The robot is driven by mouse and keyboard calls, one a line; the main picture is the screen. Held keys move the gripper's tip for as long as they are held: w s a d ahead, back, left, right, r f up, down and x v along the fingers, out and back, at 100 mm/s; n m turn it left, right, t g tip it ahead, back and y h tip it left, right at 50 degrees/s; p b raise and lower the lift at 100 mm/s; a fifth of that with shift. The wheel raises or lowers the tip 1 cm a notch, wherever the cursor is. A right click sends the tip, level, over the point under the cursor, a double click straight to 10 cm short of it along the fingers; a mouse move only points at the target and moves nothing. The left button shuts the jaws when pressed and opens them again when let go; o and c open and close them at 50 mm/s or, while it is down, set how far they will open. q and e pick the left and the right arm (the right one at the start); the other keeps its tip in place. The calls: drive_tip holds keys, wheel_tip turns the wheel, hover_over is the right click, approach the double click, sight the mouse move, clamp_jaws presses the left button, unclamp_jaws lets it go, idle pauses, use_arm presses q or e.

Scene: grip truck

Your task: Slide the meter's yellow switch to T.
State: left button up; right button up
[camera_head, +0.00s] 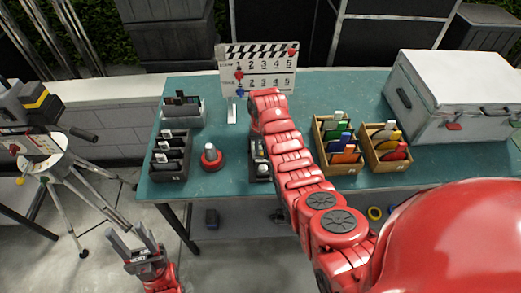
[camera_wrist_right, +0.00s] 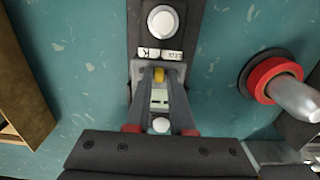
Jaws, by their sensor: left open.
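The meter (camera_wrist_right: 141,30) is a narrow dark box on the teal table; in the head view (camera_head: 260,172) my right arm partly covers it. In the right wrist view it has a round white knob (camera_wrist_right: 163,20), small white labels (camera_wrist_right: 158,54) whose letters I cannot read surely, and a yellow switch (camera_wrist_right: 159,74) in a pale slot. My right gripper (camera_wrist_right: 159,72) has one fingertip on each side of the yellow switch; I cannot tell whether they touch it. In the head view that gripper is hidden. My left gripper (camera_head: 142,246) is open and empty, low at the left, off the table.
A red-based knob (camera_head: 211,157) stands left of the meter. Dark racks (camera_head: 168,170) are further left. Wooden boxes with coloured cards (camera_head: 340,168), a large white case (camera_head: 450,95) and a clapperboard (camera_head: 258,68) stand around. A tripod (camera_head: 62,165) is off the table, left.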

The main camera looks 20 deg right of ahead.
sight(261, 152)
drive_tip(key=shift+o, duration=1.4)
drive_tip(key=shift+r+b, duration=0.35)
drive_tip(key=shift+r, duration=0.15)
wheel_tip(261, 152, up, 5)
drive_tip(key=shift+w+f+b, duration=0.1)
drive_tip(key=shift+b, duration=0.55)
wheel_tip(261, 152, up, 12)
drive_tip(key=p, duration=1.1)
drive_tip(key=shift+f, duration=0.15)
